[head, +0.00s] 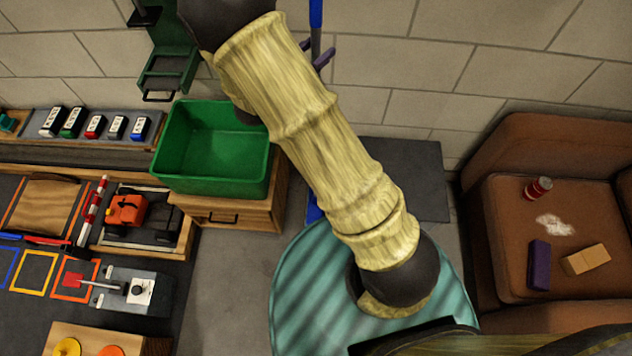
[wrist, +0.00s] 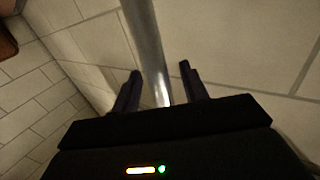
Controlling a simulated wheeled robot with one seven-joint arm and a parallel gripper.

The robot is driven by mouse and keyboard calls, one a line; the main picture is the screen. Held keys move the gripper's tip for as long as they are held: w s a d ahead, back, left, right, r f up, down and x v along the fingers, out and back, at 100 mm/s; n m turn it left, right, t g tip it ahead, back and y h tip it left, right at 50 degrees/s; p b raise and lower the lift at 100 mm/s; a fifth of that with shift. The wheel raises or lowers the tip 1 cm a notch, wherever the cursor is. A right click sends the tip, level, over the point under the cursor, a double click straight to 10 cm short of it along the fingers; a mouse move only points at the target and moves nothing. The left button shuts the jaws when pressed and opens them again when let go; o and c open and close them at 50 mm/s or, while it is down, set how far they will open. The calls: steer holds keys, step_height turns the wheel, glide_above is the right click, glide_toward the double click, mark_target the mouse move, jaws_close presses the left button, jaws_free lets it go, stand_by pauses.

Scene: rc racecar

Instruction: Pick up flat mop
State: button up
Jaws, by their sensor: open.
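The flat mop's upright handle shows as a thin blue pole (head: 316,18) at the top of the head view, against the block wall. A small blue piece (head: 314,206) shows lower down beside my arm, perhaps part of the mop. My arm hides most of the middle. In the wrist view a shiny grey pole (wrist: 148,45) runs down between the two dark fingers of my gripper (wrist: 160,74). The fingers are open, one on each side of the pole, with gaps visible. In the head view my fingertips (head: 314,53) show partly beside the handle.
A green bin (head: 213,150) stands on a wooden drawer unit (head: 238,214) left of my arm. A round teal-striped surface (head: 300,290) lies below my arm. A brown sofa (head: 500,220) is at right. A cluttered workbench (head: 150,255) is at left. Grey floor (head: 225,285) shows between.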

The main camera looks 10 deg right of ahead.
mark_target(312, 14)
steer(key=shift+c, duration=0.4)
jaws_close()
steer(key=shift+r, duration=0.1)
step_height(312, 14, up, 10)
steer(key=shift+f+p, duration=0.1)
steer(key=shift+p, duration=0.8)
